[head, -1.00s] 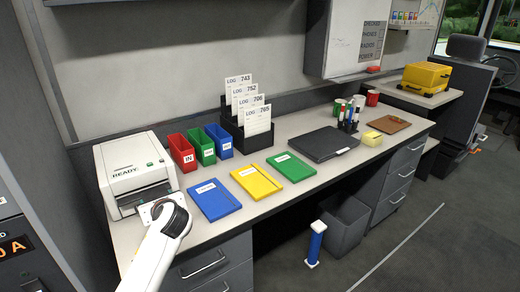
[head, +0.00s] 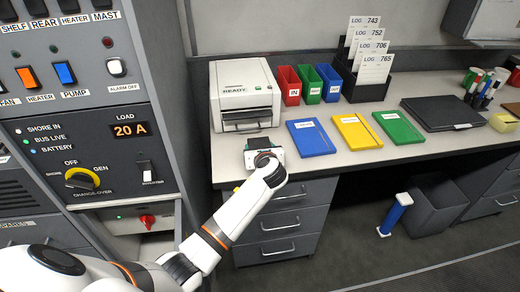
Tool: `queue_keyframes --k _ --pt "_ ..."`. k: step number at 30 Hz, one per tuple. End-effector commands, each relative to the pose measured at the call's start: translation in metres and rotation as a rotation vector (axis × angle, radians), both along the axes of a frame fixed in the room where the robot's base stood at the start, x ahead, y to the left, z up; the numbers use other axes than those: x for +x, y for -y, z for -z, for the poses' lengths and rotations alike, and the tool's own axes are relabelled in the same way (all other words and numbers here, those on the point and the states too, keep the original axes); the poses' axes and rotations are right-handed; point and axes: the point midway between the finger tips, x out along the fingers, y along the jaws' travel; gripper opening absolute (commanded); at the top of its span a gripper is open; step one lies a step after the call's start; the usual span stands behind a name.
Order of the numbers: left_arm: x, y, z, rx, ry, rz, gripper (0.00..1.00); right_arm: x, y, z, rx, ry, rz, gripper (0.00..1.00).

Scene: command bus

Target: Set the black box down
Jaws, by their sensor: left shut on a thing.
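My left gripper (head: 262,156) is at the front left part of the desk, just in front of the label printer. It is shut on a small dark thing, which I take to be the black box (head: 258,143). Only its dark top shows beyond the gripper; the wrist hides the rest. I cannot tell whether it touches the desk top (head: 330,165). My right gripper is not in view.
The white printer (head: 243,93) stands just behind the gripper. Blue (head: 310,138), yellow (head: 357,132) and green (head: 398,127) notebooks lie to the right. Red, green and blue bins (head: 289,86) stand behind them. A flat black case (head: 440,113) lies further right. A switch panel (head: 75,110) rises at left.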

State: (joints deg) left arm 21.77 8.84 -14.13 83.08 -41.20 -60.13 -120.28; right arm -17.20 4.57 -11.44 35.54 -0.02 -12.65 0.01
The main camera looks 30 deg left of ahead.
Motion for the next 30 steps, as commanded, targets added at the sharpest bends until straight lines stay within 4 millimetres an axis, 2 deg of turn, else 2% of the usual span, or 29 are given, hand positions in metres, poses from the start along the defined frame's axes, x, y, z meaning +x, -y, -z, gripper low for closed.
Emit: queue_keyframes --k 8,9,13,24,30 --pt "0.000 0.000 0.001 0.001 0.002 0.000 0.36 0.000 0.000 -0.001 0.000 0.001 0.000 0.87" --pt "0.000 0.000 0.002 0.001 0.001 0.000 0.65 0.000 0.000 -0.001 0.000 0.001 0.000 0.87" --pt "0.000 0.000 0.002 0.000 0.001 0.000 0.85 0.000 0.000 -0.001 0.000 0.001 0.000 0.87" --pt "-0.001 0.002 -0.003 0.000 0.002 0.001 0.85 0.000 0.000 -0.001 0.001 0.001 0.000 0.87" --pt "-0.027 0.021 -0.017 -0.002 0.001 0.003 0.85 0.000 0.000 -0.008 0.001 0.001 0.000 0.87"
